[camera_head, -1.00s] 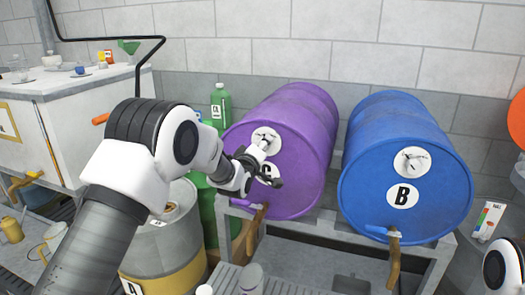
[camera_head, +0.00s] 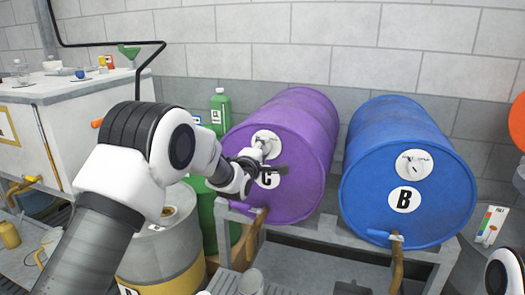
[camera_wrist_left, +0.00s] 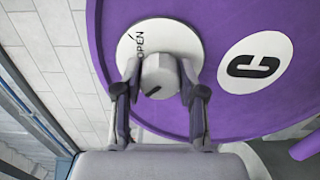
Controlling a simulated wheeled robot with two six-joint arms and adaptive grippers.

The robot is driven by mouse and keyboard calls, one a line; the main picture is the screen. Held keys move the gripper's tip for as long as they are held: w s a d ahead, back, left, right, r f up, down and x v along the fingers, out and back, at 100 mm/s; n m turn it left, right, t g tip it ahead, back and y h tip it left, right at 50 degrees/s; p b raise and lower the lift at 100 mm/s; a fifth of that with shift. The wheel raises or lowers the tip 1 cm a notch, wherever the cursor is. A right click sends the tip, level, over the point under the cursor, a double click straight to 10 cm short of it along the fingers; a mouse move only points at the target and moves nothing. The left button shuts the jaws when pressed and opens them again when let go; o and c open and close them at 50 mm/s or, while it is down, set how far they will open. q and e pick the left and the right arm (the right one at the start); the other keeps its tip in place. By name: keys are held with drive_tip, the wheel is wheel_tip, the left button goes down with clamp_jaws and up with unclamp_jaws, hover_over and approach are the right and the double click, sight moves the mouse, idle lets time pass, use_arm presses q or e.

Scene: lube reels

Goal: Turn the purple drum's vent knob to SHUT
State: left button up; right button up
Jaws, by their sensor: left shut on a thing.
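The purple drum (camera_head: 302,130) lies on its side on a rack, its round face marked C toward me. Its vent knob, a grey knob (camera_wrist_left: 158,76) on a white round plate (camera_wrist_left: 187,42), shows in the left wrist view. The word OPEN is on the plate, and a dark mark is on the knob's front. The word SHUT is not visible. My left gripper (camera_wrist_left: 160,96) is shut on the knob, one finger on each side. In the head view the left gripper (camera_head: 266,158) partly covers the plate and the C label. My right gripper is not in view.
A blue drum (camera_head: 405,165) marked B lies to the right on the same rack (camera_head: 325,235). Taps hang below both drums. A green bottle (camera_head: 221,112) and a grey-and-yellow drum (camera_head: 165,245) stand to the left, near my left arm. A block wall is behind.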

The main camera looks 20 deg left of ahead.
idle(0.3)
use_arm(q)
drive_tip(key=o, duration=1.1)
drive_tip(key=shift+o, duration=0.2)
drive_tip(key=s, duration=1.2)
drive_tip(key=shift+a, duration=0.15)
